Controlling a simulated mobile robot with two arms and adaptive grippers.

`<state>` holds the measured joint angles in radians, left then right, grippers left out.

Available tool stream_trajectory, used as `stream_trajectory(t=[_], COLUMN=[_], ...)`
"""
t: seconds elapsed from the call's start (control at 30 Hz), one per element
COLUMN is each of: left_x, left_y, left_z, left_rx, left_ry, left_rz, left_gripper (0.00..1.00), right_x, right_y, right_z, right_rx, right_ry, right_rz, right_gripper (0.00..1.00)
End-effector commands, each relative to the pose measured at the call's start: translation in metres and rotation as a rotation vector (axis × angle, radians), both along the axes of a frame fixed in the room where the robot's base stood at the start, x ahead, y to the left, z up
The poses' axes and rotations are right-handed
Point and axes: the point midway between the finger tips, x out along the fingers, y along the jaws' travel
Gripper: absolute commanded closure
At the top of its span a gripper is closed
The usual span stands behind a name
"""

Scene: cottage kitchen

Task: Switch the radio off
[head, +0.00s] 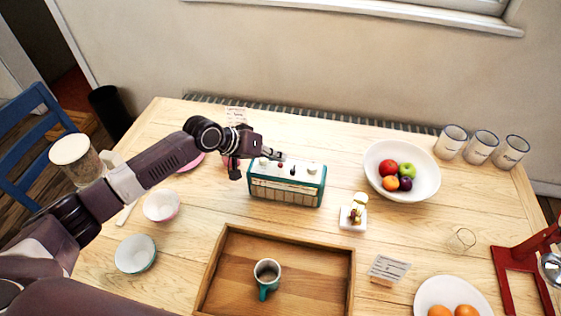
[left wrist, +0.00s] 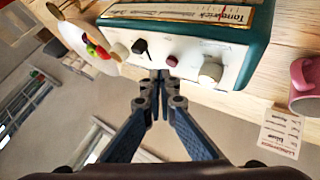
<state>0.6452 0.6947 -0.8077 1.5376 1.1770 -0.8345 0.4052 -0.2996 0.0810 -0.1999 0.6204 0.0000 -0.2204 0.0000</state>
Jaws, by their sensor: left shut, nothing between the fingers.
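The radio (head: 287,190) is a teal box with a pale panel of controls, standing on the wooden table behind the tray. In the left wrist view the radio (left wrist: 232,50) shows a dark lever switch (left wrist: 141,47), a small red button (left wrist: 171,61), a cream knob (left wrist: 210,74) and a paler knob (left wrist: 119,51). My left gripper (head: 280,156) is shut and empty at the radio's control side. In the wrist view its fingertips (left wrist: 160,76) are close to the panel, just below the lever and red button; I cannot tell whether they touch. My right gripper is not in view.
A wooden tray (head: 227,257) with a mug (head: 267,274) stands in front of the radio. A fruit bowl (head: 423,190) and a small figure on a white base (head: 353,217) are to the right. Bowls (head: 135,254) stand at left, under my arm's side. Glasses (head: 481,148) stand at back right.

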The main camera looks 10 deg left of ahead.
Motion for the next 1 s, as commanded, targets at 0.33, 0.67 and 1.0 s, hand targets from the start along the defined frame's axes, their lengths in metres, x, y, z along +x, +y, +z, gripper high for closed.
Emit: stream_trajectory(t=[0.33,0.67,1.0], left_x=[0.0,0.0,0.0], left_y=[0.0,0.0,0.0], left_z=[0.009,0.043,0.06], left_rx=[0.0,0.0,0.0], left_ry=[0.001,0.001,0.001], left_rz=[0.001,0.001,0.0], left_gripper=[1.0,1.0,1.0], right_x=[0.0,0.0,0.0], right_y=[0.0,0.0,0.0], right_z=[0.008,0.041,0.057], right_rx=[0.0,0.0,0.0], right_ry=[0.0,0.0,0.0], right_rz=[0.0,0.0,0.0], right_gripper=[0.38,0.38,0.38])
